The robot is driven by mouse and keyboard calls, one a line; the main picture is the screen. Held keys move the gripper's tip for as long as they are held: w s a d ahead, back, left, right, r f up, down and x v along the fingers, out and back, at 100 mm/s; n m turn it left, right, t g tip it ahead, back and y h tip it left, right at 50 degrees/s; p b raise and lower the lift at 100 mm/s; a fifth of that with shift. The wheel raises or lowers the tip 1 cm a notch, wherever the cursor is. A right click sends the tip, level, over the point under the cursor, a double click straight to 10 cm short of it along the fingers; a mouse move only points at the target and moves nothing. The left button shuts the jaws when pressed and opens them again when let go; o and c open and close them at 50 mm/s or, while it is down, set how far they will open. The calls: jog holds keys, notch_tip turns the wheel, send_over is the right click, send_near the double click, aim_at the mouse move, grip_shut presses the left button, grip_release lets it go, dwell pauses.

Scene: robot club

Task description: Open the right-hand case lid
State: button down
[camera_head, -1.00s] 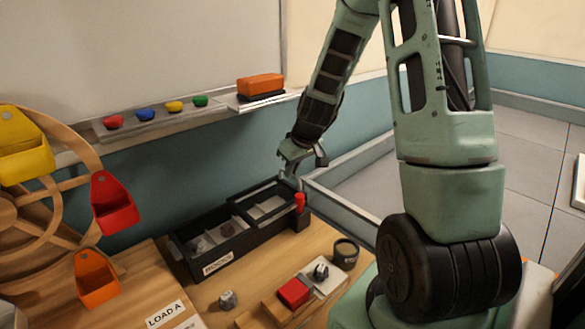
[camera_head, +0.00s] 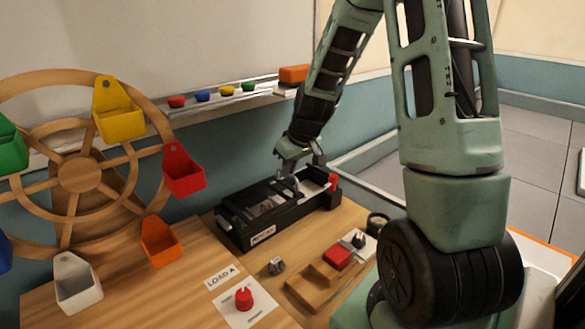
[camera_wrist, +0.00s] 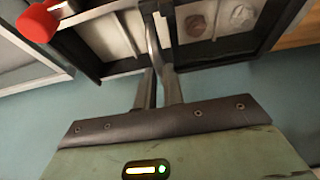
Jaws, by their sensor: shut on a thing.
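The long black case (camera_head: 292,220) stands on the wooden table by the wall, with a white label on its front. My gripper (camera_head: 293,183) reaches down to its top from behind. In the wrist view my gripper (camera_wrist: 157,10) is shut on a thin dark part between two compartments, which looks like the right-hand lid's handle or edge. The lid (camera_head: 262,192) appears to lie toward the case's left and middle. The right end shows a pale, uncovered interior. The fingertips' exact contact is hard to see in the head view.
A red knob (camera_head: 333,181) stands at the case's right end. A wooden wheel (camera_head: 80,172) with coloured bins stands left. A marker ledge runs behind.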

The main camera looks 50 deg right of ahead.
jog(key=shift+a, duration=0.65)
jog(key=c, duration=1.5)
grip_release()
jog(key=shift+r, duration=0.1)
jog(key=p+v, duration=0.1)
jog(key=v, duration=1.6)
jog(key=shift+r, duration=0.15)
